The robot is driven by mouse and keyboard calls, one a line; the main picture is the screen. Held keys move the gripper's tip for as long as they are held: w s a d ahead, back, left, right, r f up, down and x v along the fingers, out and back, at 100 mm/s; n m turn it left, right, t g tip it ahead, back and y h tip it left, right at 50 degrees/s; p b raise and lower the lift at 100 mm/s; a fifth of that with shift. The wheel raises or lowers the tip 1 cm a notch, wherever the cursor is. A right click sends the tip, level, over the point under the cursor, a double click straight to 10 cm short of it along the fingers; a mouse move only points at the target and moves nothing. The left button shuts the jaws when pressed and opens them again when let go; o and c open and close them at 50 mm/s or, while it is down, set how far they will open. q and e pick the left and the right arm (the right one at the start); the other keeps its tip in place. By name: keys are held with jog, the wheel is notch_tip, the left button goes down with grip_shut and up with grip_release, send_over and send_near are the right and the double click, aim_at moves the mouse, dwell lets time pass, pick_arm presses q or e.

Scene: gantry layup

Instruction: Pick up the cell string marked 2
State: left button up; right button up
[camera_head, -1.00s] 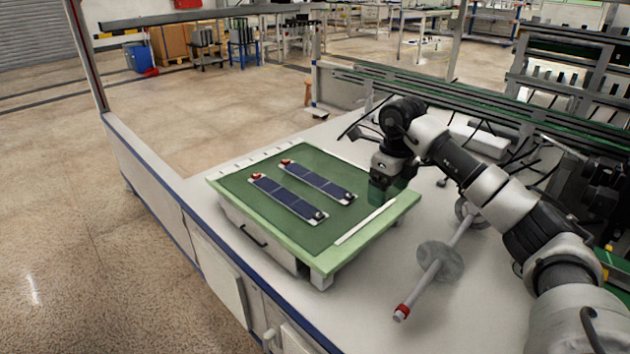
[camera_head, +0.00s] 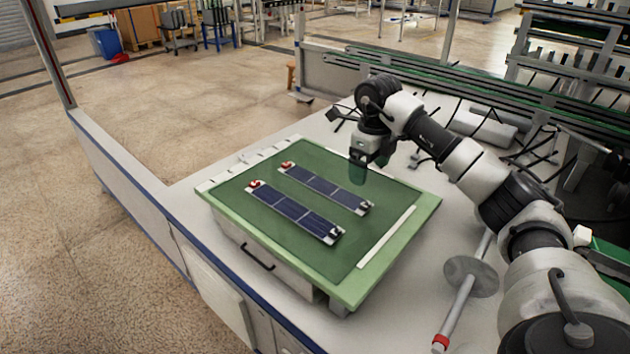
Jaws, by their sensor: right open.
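Two dark blue cell strings lie side by side on the green mat of a low tray (camera_head: 375,275). The nearer string (camera_head: 293,213) and the farther string (camera_head: 325,187) each have a red-and-white piece at the left end and a small dark clip-like piece at the right end. No number is legible on either string. My right gripper (camera_head: 359,172) points down above the tray's back right part, beyond the farther string and apart from it. It is open and empty; its fingertips look dark and greenish against the mat. My left gripper is out of view.
A white strip (camera_head: 387,237) lies along the tray's right side. A rod with a grey disc (camera_head: 471,277) and red end stands or lies right of the tray. Cables and a green rail (camera_head: 480,80) run behind.

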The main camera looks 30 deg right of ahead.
aim_at(364, 204)
jog(key=f, duration=0.4)
jog(key=shift+s+b, duration=0.3)
jog(key=shift+b, duration=0.1)
jog(key=shift+w+f, duration=0.1)
jog(key=shift+f, duration=0.5)
jog(key=f, duration=0.1)
jog(key=f+b, duration=0.1)
jog(key=shift+w+a+f, duration=0.1)
jog(key=shift+a+f, duration=0.2)
jog(key=shift+f, duration=0.1)
jog(key=shift+d+f, duration=0.1)
jog(key=shift+f, duration=0.7)
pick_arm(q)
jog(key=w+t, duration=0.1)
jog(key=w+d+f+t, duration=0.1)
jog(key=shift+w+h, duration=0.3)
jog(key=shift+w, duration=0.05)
pick_arm(e)
jog(key=c, duration=1)
jog(key=shift+r, duration=0.1)
